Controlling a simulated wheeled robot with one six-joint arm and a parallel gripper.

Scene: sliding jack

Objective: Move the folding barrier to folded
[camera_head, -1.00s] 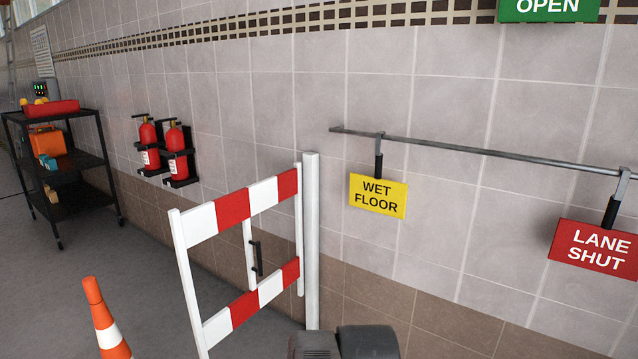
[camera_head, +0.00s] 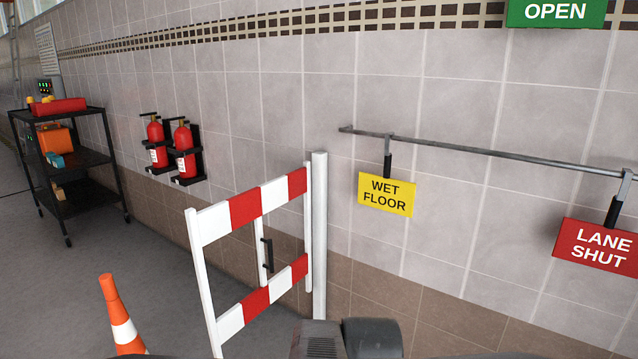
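The folding barrier is a red-and-white framed panel (camera_head: 272,201) in the head view, left of centre. Its right side meets a white post (camera_head: 319,235) by the tiled wall. The panel stands upright and reaches from the post toward the lower left, at an angle to the wall. A black vertical handle (camera_head: 268,255) sits near the panel's middle upright. The foot of the panel's left upright is cut off by the bottom edge. My gripper is not in view; only a dark grey part of my own body shows at the bottom centre.
An orange-and-white cone (camera_head: 121,320) stands left of the panel. A black cart (camera_head: 75,160) is at the far left. Fire extinguishers (camera_head: 184,150) hang on the wall. A rail (camera_head: 480,151) carries a yellow sign (camera_head: 386,194) and a red sign (camera_head: 602,245). Grey floor between cart and panel is clear.

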